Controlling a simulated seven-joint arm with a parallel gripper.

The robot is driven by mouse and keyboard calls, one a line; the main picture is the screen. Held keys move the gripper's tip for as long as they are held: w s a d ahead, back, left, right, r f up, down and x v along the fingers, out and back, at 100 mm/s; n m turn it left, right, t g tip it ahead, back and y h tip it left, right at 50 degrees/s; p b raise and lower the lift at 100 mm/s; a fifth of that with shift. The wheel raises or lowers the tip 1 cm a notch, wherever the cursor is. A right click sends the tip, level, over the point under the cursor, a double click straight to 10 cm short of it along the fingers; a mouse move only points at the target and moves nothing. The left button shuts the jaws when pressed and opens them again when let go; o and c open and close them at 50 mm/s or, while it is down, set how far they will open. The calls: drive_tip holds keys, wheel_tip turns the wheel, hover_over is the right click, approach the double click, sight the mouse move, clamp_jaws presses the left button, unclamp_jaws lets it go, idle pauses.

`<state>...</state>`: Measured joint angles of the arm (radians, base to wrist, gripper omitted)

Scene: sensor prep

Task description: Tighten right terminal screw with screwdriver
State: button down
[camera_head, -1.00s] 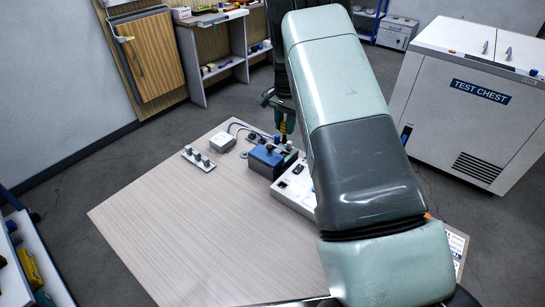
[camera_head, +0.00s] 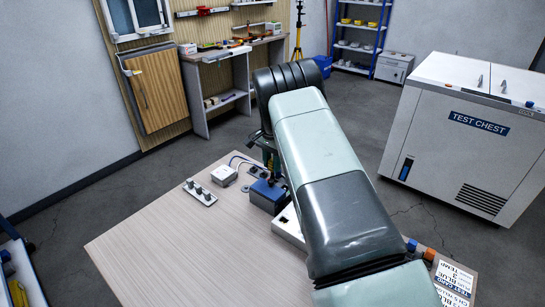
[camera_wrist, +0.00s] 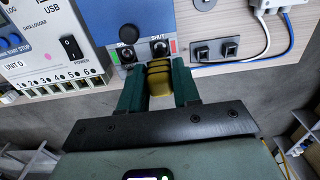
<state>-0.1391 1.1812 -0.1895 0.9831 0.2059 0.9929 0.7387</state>
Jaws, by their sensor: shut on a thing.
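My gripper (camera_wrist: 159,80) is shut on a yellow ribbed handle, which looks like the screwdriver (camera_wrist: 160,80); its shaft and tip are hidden. In the wrist view the handle sits just in front of a blue box (camera_wrist: 125,14), below its SHUT label. The box's lower panel has a round black part (camera_wrist: 128,34) and small fittings. Which fitting is the right terminal screw, and whether the screwdriver touches it, I cannot tell. In the head view the blue box (camera_head: 267,192) is on the table, and my arm hides most of the gripper.
A white data logger (camera_wrist: 60,45) with numbered terminals stands left of the blue box in the wrist view. Black sockets (camera_wrist: 215,50) and cables (camera_wrist: 265,35) lie to the right. The wooden table (camera_head: 190,255) has clear room at front left. A test chest (camera_head: 470,130) stands beyond.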

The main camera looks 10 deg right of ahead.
drive_tip(key=shift+f, duration=0.95)
idle(2.9)
drive_tip(key=m, duration=1.9)
drive_tip(key=shift+s, duration=0.1)
drive_tip(key=shift+c, duration=2.4)
unclamp_jaws()
